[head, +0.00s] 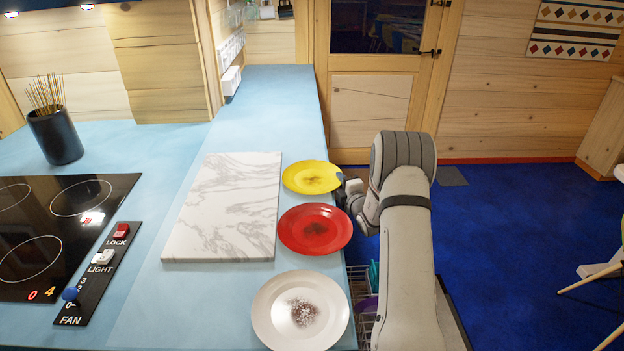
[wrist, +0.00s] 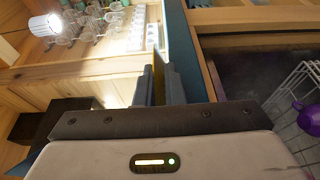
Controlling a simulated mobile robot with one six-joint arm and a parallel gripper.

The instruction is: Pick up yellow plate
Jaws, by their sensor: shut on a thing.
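The yellow plate (head: 310,177) is at the right edge of the blue counter, beyond the red plate. It has a dark brown smudge in its middle. My gripper (head: 341,184) reaches in from the right and is shut on the plate's right rim; the fingertips are small and partly hidden by my wrist in the head view. In the wrist view the two fingers of my gripper (wrist: 158,85) have a thin yellow strip of the plate (wrist: 158,78) between them. Whether the plate is lifted off the counter I cannot tell.
The red plate (head: 314,229) and white plate (head: 299,312) lie nearer along the same edge. A marble board (head: 227,205) lies to their left. A black cooktop (head: 58,225) is far left. A wire rack with a purple item (wrist: 308,115) is below the counter edge.

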